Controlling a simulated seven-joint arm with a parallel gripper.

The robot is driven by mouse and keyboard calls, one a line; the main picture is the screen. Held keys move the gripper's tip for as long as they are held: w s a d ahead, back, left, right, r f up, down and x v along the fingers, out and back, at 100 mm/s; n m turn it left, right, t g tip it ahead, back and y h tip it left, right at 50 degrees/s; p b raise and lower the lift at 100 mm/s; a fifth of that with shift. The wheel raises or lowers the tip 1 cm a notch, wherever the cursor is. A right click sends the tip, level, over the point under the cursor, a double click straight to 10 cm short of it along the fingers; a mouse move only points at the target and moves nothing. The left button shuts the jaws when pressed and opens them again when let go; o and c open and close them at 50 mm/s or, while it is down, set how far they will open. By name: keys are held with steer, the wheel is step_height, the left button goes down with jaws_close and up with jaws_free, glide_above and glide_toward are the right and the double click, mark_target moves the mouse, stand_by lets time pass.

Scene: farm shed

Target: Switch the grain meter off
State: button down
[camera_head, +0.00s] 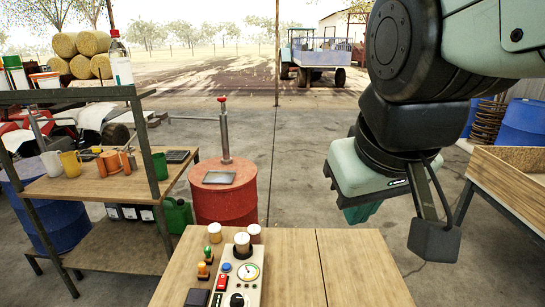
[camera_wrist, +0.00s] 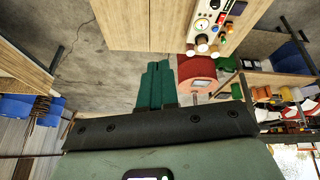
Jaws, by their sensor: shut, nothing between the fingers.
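The grain meter (camera_head: 228,290) is a pale panel box on the near wooden table, cut off by the bottom edge in the head view. It bears a round dial (camera_head: 247,271), a blue button, a red rectangular part (camera_head: 222,282) and a black knob (camera_head: 237,300). Its switch position is too small to tell. The meter also shows at the top of the wrist view (camera_wrist: 196,17), which looks upside down. My gripper (camera_head: 362,213) hangs to the right of the meter and above it, apart from it. Its green fingers (camera_wrist: 155,85) are together and empty.
The wooden table (camera_head: 350,265) is bare right of the meter. A red drum (camera_head: 222,192) stands behind, a shelf (camera_head: 70,185) left, a wooden bench (camera_head: 520,190) right.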

steer(key=w+a+f+n, duration=0.3)
steer(key=w+a+n, duration=0.15)
steer(key=w, duration=0.35)
steer(key=n+g, duration=0.3)
steer(key=n, duration=0.8)
glide_above(222, 276)
steer(key=s, duration=0.3)
step_height(222, 276, down, 21)
steer(key=shift+s, duration=0.2)
steer(key=w+f, duration=0.1)
steer(key=f, duration=0.8)
steer(key=w+f, duration=0.1)
steer(key=f, duration=0.3)
steer(key=shift+w+f, duration=0.35)
